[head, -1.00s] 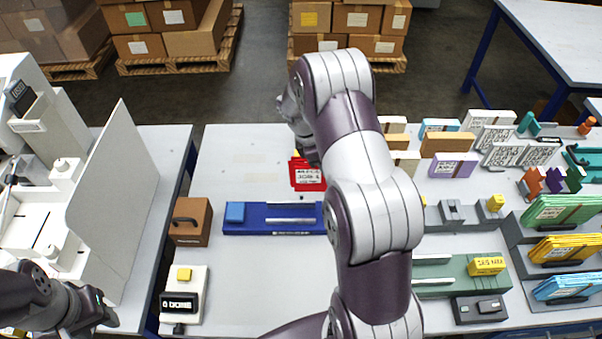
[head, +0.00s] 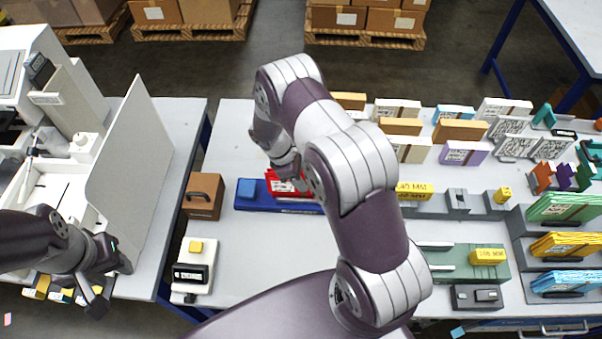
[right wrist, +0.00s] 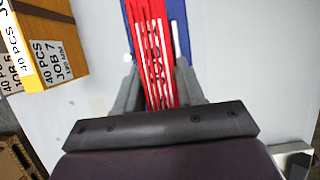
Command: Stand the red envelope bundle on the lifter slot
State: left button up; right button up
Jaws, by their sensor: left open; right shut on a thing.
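The red envelope bundle (head: 281,188) is in my right gripper (head: 287,170), over the right part of a blue slotted base (head: 247,206). In the right wrist view the bundle (right wrist: 151,45) runs between the two fingers of my right gripper (right wrist: 155,85), shut on it. The blue base (right wrist: 181,35) shows beneath and beside it. I cannot tell whether the bundle touches the base; my arm hides its right end. My left gripper (head: 100,292) is open and empty at the lower left, by the white machine.
A brown box (head: 203,196) and a small white device (head: 194,270) stand left of and before the blue base. A green slotted base (head: 460,264) and several coloured bundles fill the right side. A tall pale panel (head: 130,185) stands at left. The middle front table is partly clear.

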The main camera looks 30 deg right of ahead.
jog(key=shift+w+f, duration=0.1)
jog(key=shift+w, duration=0.05)
jog(key=shift+f+b, duration=0.2)
jog(key=shift+b, duration=0.1)
jog(key=o, duration=1.2)
jog(key=shift+r, duration=0.1)
jog(key=shift+c, duration=0.2)
